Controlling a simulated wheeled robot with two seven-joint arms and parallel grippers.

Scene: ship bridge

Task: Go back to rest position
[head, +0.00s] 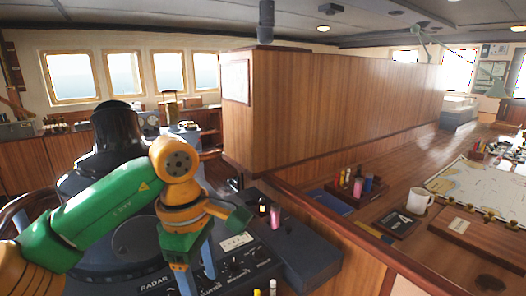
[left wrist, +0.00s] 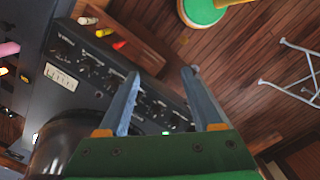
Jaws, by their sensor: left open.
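My left gripper (head: 198,276) hangs with its blue-grey fingers pointing down over the front of the dark radar console (head: 255,262). In the left wrist view the gripper (left wrist: 160,74) has its fingers spread apart, with nothing between them. The console panel (left wrist: 75,60) with its knobs lies beyond and to the left of the fingers there. My right gripper is in neither view.
A pink cylinder (head: 275,217) stands on the console behind the gripper. Several coloured cylinders (head: 358,188) stand in a tray on the wooden counter at right, near a white mug (head: 418,201) and a chart (head: 480,185). A wooden partition (head: 330,110) rises behind.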

